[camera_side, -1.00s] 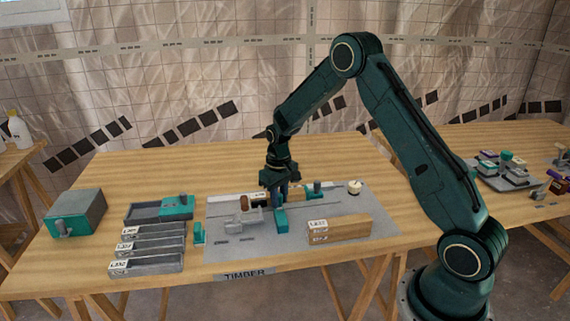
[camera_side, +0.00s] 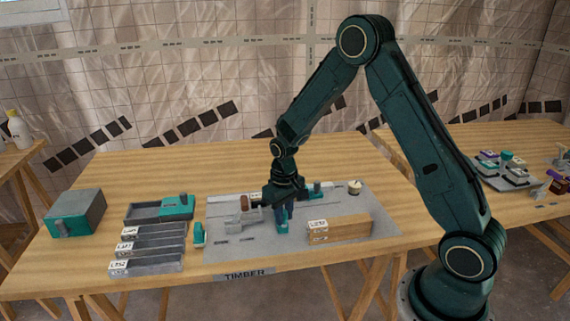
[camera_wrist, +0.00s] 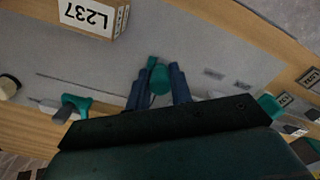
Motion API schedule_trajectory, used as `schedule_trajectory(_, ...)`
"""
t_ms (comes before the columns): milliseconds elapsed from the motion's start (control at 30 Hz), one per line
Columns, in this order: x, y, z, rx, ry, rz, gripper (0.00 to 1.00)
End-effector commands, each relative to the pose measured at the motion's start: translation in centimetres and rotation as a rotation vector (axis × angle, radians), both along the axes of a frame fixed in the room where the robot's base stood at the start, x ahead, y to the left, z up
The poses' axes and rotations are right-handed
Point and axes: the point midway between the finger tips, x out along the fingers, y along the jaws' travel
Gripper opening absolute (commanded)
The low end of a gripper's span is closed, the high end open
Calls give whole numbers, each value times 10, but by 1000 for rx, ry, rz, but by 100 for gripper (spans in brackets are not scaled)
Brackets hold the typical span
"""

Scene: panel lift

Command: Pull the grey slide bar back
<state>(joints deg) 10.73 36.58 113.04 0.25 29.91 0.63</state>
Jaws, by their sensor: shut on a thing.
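My gripper (camera_side: 283,216) is low over the grey plate (camera_side: 222,252), pointing down. Its two blue fingers are shut on a small teal block (camera_side: 282,230), which stands on the plate. In the wrist view the teal block (camera_wrist: 158,78) shows between the fingertips. A grey metal piece (camera_side: 236,225) with a brown knob (camera_side: 244,203) stands just left of my gripper. A thin straight line (camera_wrist: 85,85) crosses the plate towards the fingers. I cannot tell for sure which part is the grey slide bar; my gripper hides some of that area.
A wooden block (camera_side: 340,229) labelled L237 lies right of my gripper on the plate. Several grey labelled trays (camera_side: 148,252) and a grey box (camera_side: 75,213) are left.

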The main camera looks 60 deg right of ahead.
Motion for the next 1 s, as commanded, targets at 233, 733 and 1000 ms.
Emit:
schedule_trajectory(233, -3, 5, 0, 9, 10, 9, 43)
schedule_trajectory(733, -2, 2, 6, 5, 7, 5, 43)
schedule_trajectory(1000, -1, 2, 35, 5, 4, 5, 43)
